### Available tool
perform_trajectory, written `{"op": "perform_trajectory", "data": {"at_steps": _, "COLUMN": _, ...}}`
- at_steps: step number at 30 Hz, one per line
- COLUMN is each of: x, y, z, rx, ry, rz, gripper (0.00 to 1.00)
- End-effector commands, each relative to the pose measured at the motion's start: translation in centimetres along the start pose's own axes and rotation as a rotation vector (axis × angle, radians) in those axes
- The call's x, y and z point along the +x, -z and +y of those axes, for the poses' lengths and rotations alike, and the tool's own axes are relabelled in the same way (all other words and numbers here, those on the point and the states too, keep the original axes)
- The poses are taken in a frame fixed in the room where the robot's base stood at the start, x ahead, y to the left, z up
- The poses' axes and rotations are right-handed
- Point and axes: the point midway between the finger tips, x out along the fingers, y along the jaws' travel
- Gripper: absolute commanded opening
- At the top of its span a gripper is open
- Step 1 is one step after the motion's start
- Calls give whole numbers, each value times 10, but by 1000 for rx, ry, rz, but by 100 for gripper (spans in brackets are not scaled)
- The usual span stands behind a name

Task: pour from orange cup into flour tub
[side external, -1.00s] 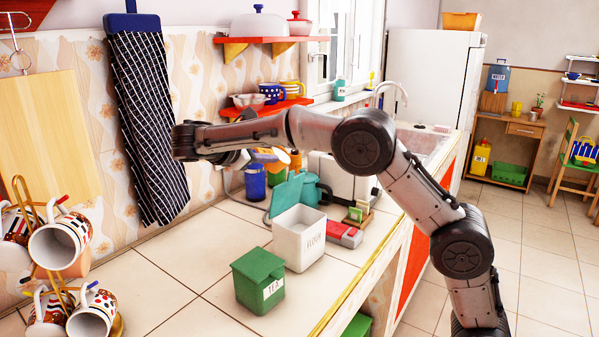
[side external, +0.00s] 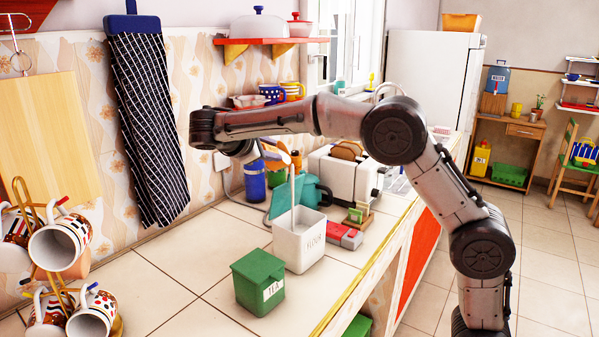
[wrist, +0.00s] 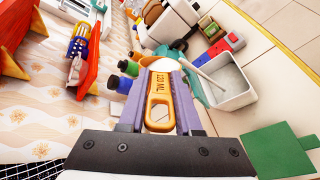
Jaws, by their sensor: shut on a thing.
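My gripper (wrist: 158,110) is shut on the orange handle of the orange cup (wrist: 158,98). In the side view the cup (side external: 283,150) is tilted, above and a little left of the flour tub. A thin pale stream (side external: 292,190) falls from the cup into the flour tub (side external: 299,248), a white open square box on the counter. The tub also shows in the wrist view (wrist: 240,100), with the stream (wrist: 214,64) reaching inside it.
A green tea tub (side external: 258,285) stands in front of the flour tub. A teal thing (side external: 312,190), a blue jar (side external: 255,180), a red box (side external: 345,235) and a toaster (side external: 340,172) stand close behind.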

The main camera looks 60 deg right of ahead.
Motion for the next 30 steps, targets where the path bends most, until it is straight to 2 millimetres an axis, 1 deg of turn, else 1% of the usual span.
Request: {"op": "perform_trajectory", "data": {"at_steps": 30, "x": 0, "y": -8, "z": 0, "rx": 109, "ry": -2, "rz": 63, "gripper": 0}}
